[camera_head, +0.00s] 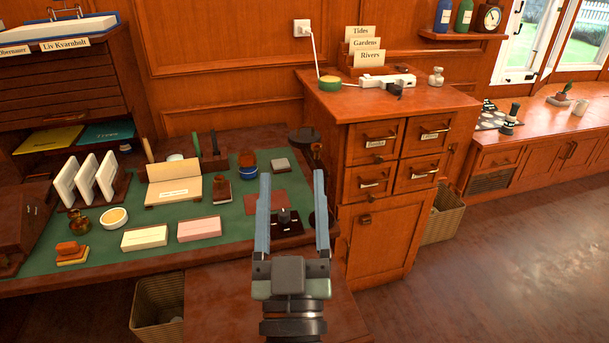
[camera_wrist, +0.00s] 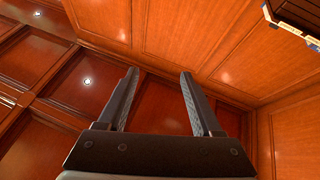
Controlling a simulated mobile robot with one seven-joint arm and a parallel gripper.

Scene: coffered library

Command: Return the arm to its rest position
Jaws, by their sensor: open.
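My gripper (camera_head: 292,213) shows in the head view, raised in front of the right end of the desk, with its two long fingers apart and nothing between them. In the wrist view my gripper (camera_wrist: 158,88) is also open and empty. In the head view the fingers overlap the desk's right end and partly hide a small dark stand (camera_head: 287,222) there. I cannot tell how far the fingers are from it.
The desk's green mat (camera_head: 120,262) holds card boxes, stamps, a bowl and an upright white rack. A drawer cabinet (camera_head: 430,95) stands close on the right, with a power strip and labelled cards on top. Wastebaskets (camera_head: 157,305) stand below. Open floor (camera_head: 500,270) lies at the right.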

